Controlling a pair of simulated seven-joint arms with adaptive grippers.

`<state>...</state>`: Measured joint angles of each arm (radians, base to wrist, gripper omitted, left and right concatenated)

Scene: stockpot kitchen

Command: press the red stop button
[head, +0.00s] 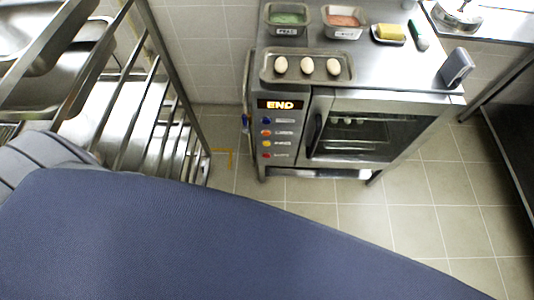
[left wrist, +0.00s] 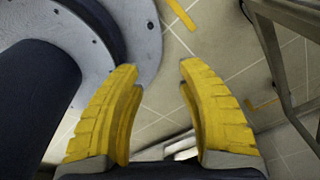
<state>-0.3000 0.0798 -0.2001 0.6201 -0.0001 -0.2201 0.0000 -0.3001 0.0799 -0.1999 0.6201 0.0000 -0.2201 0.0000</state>
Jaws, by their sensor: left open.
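The oven (head: 360,102) stands on the floor at the upper middle of the head view, with a control panel on its left front. The panel's display (head: 280,104) reads "END" in lit letters. Below it is a column of small buttons, blue at the top, then orange and yellow. The red button (head: 266,155) is the lowest. My left gripper (left wrist: 158,68) is open and empty in the left wrist view, pointing over floor tiles. No button shows in that view, and the gripper does not show in the head view. My right gripper is in neither view.
A metal rack (head: 165,110) stands left of the oven. A counter (head: 490,25) is at right. The floor before the oven is free.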

